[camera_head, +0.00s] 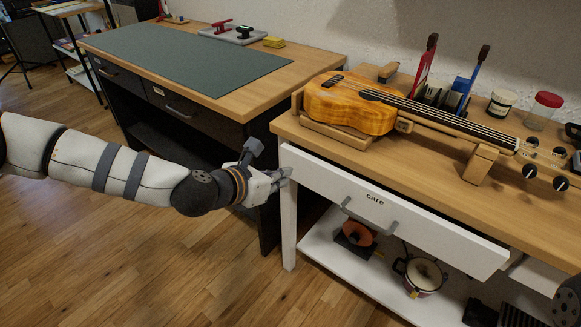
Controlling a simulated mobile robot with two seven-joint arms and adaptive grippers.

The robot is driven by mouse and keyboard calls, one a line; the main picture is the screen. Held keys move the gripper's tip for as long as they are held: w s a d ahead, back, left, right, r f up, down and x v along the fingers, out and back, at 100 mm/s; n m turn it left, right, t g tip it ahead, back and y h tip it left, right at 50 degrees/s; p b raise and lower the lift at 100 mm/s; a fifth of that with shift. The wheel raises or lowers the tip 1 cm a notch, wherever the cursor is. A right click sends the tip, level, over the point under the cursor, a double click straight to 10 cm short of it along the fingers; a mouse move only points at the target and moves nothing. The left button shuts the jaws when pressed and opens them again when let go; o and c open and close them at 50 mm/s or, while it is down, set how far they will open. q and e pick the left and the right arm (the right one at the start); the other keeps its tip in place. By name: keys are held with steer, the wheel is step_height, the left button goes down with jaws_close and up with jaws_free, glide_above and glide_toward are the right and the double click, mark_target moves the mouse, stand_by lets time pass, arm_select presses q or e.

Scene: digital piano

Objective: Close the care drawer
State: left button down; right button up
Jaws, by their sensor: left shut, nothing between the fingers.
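The care drawer (330,186) is in the white workbench under the wooden top, with "care" on its front and a grey bar handle (370,216) below the word. Its front stands out from the bench, clearest at its right end, so it looks partly open; its inside is hidden. My left gripper (284,177) is shut and empty, beside the left end of the drawer front and by the bench's white front leg. I cannot tell whether it touches either. My right gripper is not in view.
A ukulele (355,108) lies on supports on the bench top (420,160), with tools and jars behind. A shelf below holds an orange coil (356,237) and a pot-like item (420,275). A dark desk with a green mat (185,55) stands left. Floor in front is clear.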

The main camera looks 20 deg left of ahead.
mark_target(300, 160)
arm_select(q)
steer(key=shift+w+d+r, duration=0.1)
steer(key=shift+w+d, duration=0.2)
steer(key=shift+w, duration=0.6)
steer(key=shift+w+d+r, duration=0.1)
steer(key=shift+w+d, duration=0.2)
steer(key=shift+w, duration=0.6)
steer(key=shift+w+d+f+b, duration=0.1)
steer(key=shift+w+d+b, duration=0.1)
steer(key=shift+w, duration=0.3)
steer(key=shift+w+d+f+b, duration=0.1)
steer(key=shift+w+b, duration=0.1)
steer(key=shift+w, duration=0.25)
steer(key=shift+w+d, duration=0.1)
steer(key=shift+w, duration=0.15)
steer(key=shift+r, duration=0.15)
